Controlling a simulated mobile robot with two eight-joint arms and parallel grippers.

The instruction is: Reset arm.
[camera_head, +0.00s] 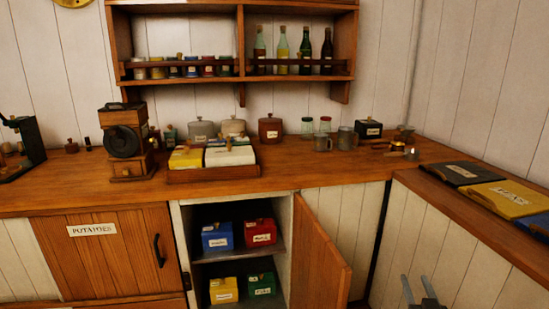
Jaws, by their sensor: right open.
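My right gripper (415,281) shows at the bottom right, with only its grey fingers and a bit of its dark body in view. Its two fingers point up and stand apart with nothing between them. It is in front of the white panelled side below the right-hand counter. The rest of the right arm is out of the picture. My left gripper is not in view.
An open cupboard door (319,262) swings out left of my right gripper. The cupboard holds blue, red, yellow and green boxes. The wooden counter (80,185) bears a grinder (125,140), a tray (215,173) and jars. The right-hand counter (450,199) has flat labelled items (508,198).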

